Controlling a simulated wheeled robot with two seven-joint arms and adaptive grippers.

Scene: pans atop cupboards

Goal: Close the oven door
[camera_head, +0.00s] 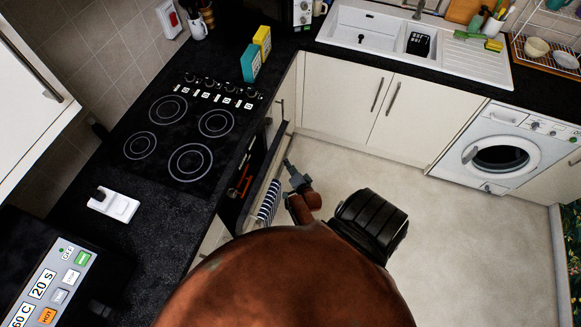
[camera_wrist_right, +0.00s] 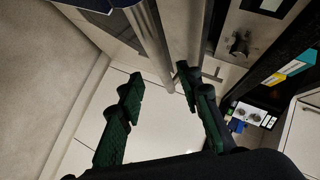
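The oven door (camera_head: 266,168) is below the hob in the head view. It stands partly open, with a dark gap between it and the oven front. A blue-and-white striped towel (camera_head: 268,203) hangs at its outer side. My right gripper (camera_head: 291,172) is just outside the door, close to its upper edge. In the right wrist view my right gripper (camera_wrist_right: 160,88) has its two green fingers spread apart. A pale long bar or edge (camera_wrist_right: 153,45) reaches toward the space between the fingertips; contact cannot be told. My left gripper is not in view.
The black hob (camera_head: 190,130) and worktop lie left of the door. White cupboards (camera_head: 340,100) with bar handles and a washing machine (camera_head: 500,150) line the far side. The pale floor (camera_head: 480,235) to the right is clear. Small orange items (camera_head: 242,182) show in the gap.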

